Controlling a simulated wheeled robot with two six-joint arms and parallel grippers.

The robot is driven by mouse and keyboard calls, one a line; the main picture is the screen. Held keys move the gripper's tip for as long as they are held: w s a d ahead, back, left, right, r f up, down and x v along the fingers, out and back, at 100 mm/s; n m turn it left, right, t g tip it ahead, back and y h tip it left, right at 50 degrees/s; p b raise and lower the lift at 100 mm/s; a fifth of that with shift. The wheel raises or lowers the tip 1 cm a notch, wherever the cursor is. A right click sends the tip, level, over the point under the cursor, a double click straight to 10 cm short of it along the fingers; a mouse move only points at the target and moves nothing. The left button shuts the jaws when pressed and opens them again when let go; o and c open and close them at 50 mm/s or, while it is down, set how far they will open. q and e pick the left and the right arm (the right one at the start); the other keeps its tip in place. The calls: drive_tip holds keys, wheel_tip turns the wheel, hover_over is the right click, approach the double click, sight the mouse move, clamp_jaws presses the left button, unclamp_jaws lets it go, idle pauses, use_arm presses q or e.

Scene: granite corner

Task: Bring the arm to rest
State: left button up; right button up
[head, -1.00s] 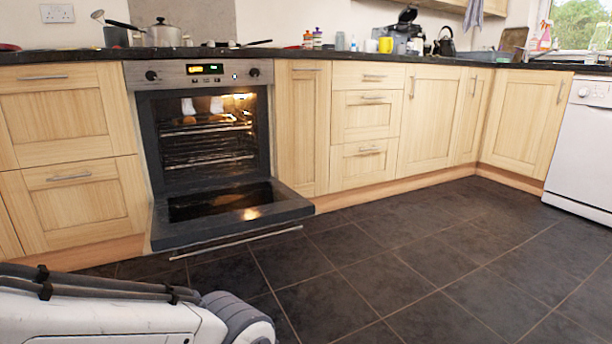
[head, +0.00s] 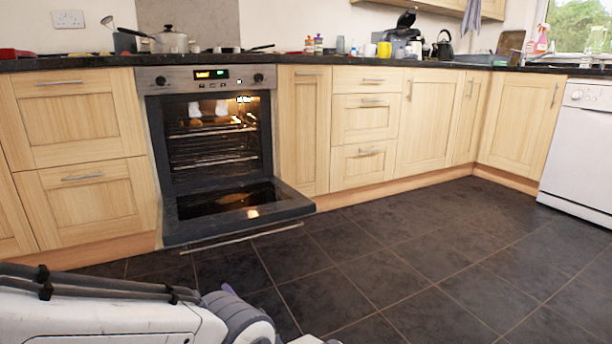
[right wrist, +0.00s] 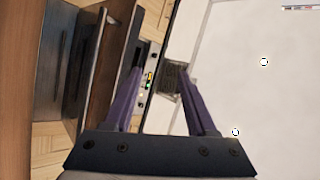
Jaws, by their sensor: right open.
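A white and grey arm of mine (head: 110,318) lies across the bottom left of the head view. Just past its grey joint, a small purple finger part of my right gripper (head: 229,289) shows; the rest is hidden or out of frame. In the right wrist view my right gripper (right wrist: 160,72) is open, its two purple fingers apart with nothing gripped between them. My left gripper is not in view.
The oven (head: 207,130) stands open and lit, its door (head: 240,212) lowered over the floor. Wooden cabinets (head: 75,120) flank it. A white dishwasher (head: 585,135) is at far right. The dark tiled floor (head: 400,250) is clear.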

drive_tip(key=w+a+r+g+h+p, duration=0.1)
drive_tip(key=w+a+r+h+p, duration=0.15)
drive_tip(key=r, duration=0.55)
drive_tip(key=w+a+r+h+p, duration=0.2)
drive_tip(key=w+r+h+p, duration=0.15)
drive_tip(key=r, duration=0.35)
drive_tip(key=s+d+r+n+g+h+p, duration=0.1)
drive_tip(key=s+d+r+g+h+p, duration=0.15)
drive_tip(key=r, duration=0.35)
drive_tip(key=s+d+r+n+g+h+p, duration=0.1)
drive_tip(key=s+d+r+n+h+p, duration=0.1)
drive_tip(key=s+r+h+p, duration=0.3)
drive_tip(key=s+d+r+n+g+h+p, duration=0.2)
drive_tip(key=s+d+r+g+p, duration=0.2)
drive_tip(key=s+d, duration=0.75)
drive_tip(key=s+d+r+n+g+h+p, duration=0.2)
drive_tip(key=s+d+r+g+p, duration=0.3)
drive_tip(key=s, duration=1.1)
drive_tip(key=s+d+r+n+g+h+p, duration=0.15)
drive_tip(key=s+d+r, duration=0.25)
drive_tip(key=s+d, duration=0.75)
use_arm(q)
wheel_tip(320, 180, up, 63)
drive_tip(key=p, duration=3.8)
use_arm(e)
wheel_tip(320, 180, up, 37)
drive_tip(key=s+a, duration=0.1)
drive_tip(key=a, duration=0.1)
drive_tip(key=shift+s+a, duration=0.25)
drive_tip(key=shift+a, duration=0.1)
